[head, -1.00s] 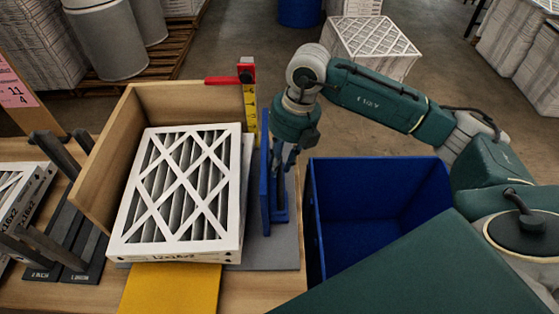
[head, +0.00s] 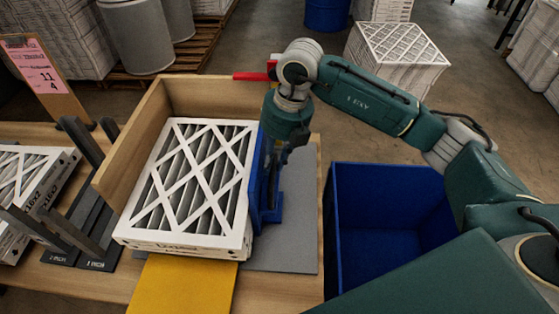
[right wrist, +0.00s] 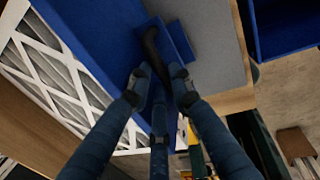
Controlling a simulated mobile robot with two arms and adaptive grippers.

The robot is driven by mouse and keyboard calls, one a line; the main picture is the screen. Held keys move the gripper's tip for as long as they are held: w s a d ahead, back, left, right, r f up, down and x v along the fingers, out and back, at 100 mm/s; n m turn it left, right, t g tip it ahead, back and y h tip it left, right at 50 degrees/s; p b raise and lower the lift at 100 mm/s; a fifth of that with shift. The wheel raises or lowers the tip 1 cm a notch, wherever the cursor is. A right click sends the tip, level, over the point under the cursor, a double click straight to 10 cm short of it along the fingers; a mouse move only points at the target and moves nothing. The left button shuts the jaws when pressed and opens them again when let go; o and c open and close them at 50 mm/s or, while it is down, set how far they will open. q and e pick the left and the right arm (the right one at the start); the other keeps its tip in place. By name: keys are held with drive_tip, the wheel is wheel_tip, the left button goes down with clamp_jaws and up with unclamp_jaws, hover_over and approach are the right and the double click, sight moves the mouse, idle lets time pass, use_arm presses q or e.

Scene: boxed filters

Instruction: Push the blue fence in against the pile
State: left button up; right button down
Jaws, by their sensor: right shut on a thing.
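The blue fence (head: 257,192) stands upright along the right side of the pile of white-framed filters (head: 243,205). It shows no clear gap to the pile; whether it touches along its whole length I cannot tell. My right gripper (head: 276,165) is at the fence's right side, pointing down. In the right wrist view the fence (right wrist: 95,35) lies between the filter (right wrist: 45,65) and my fingers (right wrist: 158,78), which are closed around its dark handle (right wrist: 152,45). My left gripper is not in view.
A wooden corner stop (head: 135,135) bounds the pile at left and back. A yellow strip (head: 185,285) lies in front, a grey mat (head: 300,215) at right. A blue bin (head: 385,225) stands right of the table. Dark racks (head: 85,225) stand left.

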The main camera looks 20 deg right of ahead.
drive_tip(key=c, duration=1.8)
unclamp_jaws()
drive_tip(key=shift+w+a+r, duration=0.15)
drive_tip(key=shift+a, duration=0.15)
drive_tip(key=shift+c, duration=0.2)
drive_tip(key=shift+d+r, duration=0.15)
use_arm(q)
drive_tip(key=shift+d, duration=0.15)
use_arm(e)
drive_tip(key=v, duration=1.1)
drive_tip(key=shift+r, duration=0.25)
